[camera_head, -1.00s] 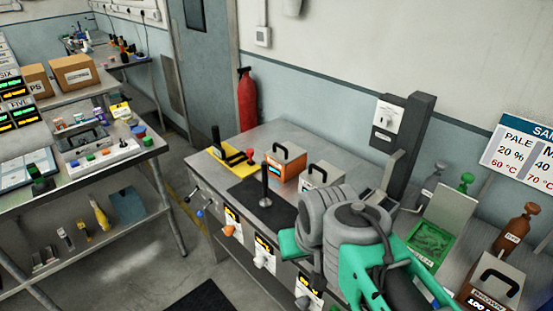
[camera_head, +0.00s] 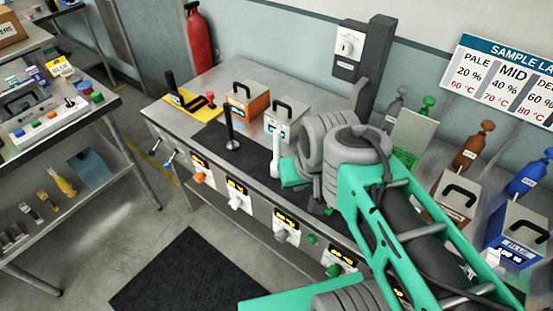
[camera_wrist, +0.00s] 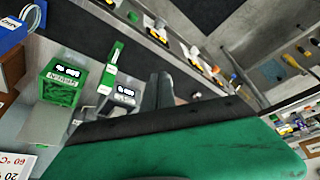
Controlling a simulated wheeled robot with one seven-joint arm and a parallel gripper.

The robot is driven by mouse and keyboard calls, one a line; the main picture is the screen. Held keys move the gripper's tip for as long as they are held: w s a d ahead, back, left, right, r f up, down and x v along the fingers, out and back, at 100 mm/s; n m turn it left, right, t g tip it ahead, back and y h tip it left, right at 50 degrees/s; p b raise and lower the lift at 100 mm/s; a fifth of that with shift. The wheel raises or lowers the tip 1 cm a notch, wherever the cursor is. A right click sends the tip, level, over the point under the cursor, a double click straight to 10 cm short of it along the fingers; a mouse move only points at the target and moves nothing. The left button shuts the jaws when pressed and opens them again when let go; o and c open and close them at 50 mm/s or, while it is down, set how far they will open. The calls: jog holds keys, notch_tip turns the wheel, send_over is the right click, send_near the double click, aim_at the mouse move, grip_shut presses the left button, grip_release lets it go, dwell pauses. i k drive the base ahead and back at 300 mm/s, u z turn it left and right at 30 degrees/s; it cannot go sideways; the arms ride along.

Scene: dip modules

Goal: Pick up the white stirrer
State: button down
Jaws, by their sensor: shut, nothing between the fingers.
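A white upright rod with a wider top, apparently the white stirrer (camera_head: 276,155), stands at the dark strip on the bench, just left of my grey wrist in the head view. A black stirrer (camera_head: 229,128) stands upright on the same strip further left. My gripper (camera_wrist: 160,95) shows in the wrist view as a green body with dark fingers, shut and empty. In the head view my arm covers most of it, and its gap to the white rod cannot be judged. I cannot pick out the white stirrer in the wrist view.
Orange (camera_head: 246,102) and white (camera_head: 284,120) handled boxes stand behind the stirrers, with a yellow stand (camera_head: 192,104) at the left. Brown (camera_head: 473,147) and blue (camera_head: 530,175) bottles stand at the right. Knobs line the bench front. A dark mat (camera_head: 195,275) lies on the floor.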

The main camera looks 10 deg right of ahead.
aim_at(274, 173)
jog(key=u, duration=0.95)
jog(key=k, duration=1.25)
jog(key=i, duration=1.95)
jog(key=u, duration=1.15)
